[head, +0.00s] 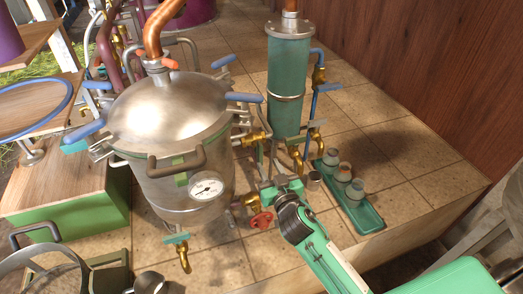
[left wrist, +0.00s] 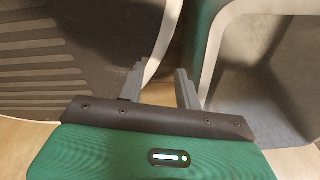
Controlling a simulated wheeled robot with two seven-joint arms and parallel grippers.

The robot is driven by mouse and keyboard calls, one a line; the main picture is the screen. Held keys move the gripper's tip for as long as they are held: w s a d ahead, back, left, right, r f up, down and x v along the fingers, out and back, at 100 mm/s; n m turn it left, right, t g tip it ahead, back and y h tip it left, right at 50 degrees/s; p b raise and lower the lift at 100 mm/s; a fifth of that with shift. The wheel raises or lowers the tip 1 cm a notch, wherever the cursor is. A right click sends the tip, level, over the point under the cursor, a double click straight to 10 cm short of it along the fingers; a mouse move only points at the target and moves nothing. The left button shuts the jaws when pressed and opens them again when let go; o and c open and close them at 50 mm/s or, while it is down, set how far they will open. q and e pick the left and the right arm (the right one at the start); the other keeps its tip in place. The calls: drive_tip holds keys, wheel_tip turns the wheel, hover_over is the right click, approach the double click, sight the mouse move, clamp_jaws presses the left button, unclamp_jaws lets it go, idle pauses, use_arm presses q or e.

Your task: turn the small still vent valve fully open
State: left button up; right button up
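The steel still pot (head: 172,130) has a domed lid, blue-handled clamps and a round gauge (head: 206,188). A red handwheel valve (head: 262,220) sits low, right of the pot, and brass valves (head: 255,139) and (head: 318,75) are on the pipework. I cannot tell which is the vent valve. My right gripper (head: 277,196) is just right of the red handwheel, beside the green column's foot; its fingers are too hidden to show whether they hold anything. My left gripper (left wrist: 160,76) shows in the left wrist view, fingers apart and empty; it is out of the head view.
A green column (head: 288,85) stands behind my right arm. A green tray (head: 366,217) with several small jars lies to the right. Tiled floor at the back right is clear.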

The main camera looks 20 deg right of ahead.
sight(261, 151)
drive_tip(key=w, duration=0.5)
drive_tip(key=shift+w+a+p, duration=0.1)
drive_tip(key=shift+w+p, duration=0.15)
drive_tip(key=shift+p, duration=0.15)
drive_tip(key=shift+w, duration=0.75)
use_arm(q)
drive_tip(key=shift+s+r, duration=0.25)
drive_tip(key=shift+s, duration=0.15)
use_arm(e)
clamp_jaws()
